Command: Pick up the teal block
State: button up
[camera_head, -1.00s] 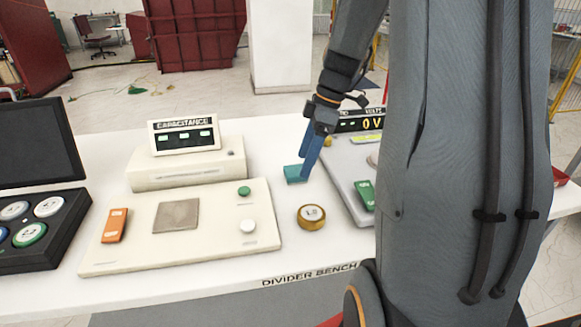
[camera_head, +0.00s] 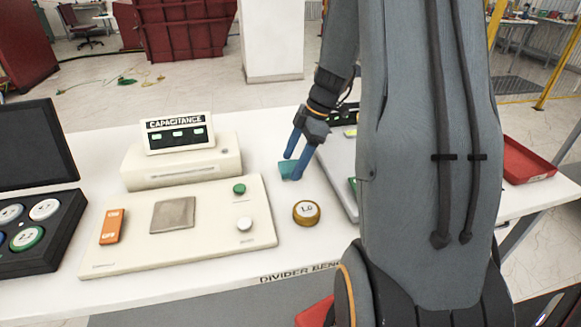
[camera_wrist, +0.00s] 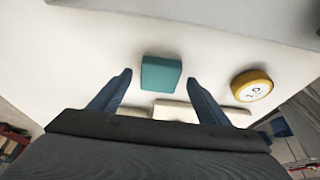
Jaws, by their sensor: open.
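The teal block (camera_head: 286,170) lies on the white bench, between the capacitance device and the grey panel. My gripper (camera_head: 291,168) is right at it, pointing down, with its blue fingers apart. In the wrist view the teal block (camera_wrist: 161,73) sits between and just beyond the two fingertips of my open gripper (camera_wrist: 159,76), with a gap showing on each side. The block is not held. In the head view a finger hides part of the block.
A round yellow weight (camera_head: 306,212) marked 1.0 stands close by on the bench. The cream capacitance panel (camera_head: 213,252) is to the left, with a black case (camera_head: 50,250) of discs beyond it. A grey panel (camera_head: 338,180) is partly hidden behind my arm. A red tray (camera_head: 528,160) is at right.

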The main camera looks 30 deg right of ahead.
aim_at(293, 165)
jog(key=shift+a+f, duration=0.2)
jog(key=shift+f, duration=0.2)
jog(key=shift+w, duration=0.1)
jog(key=c, duration=1.2)
jog(key=shift+o, duration=0.2)
notch_tip(293, 165, up, 10)
jog(key=b, duration=0.2)
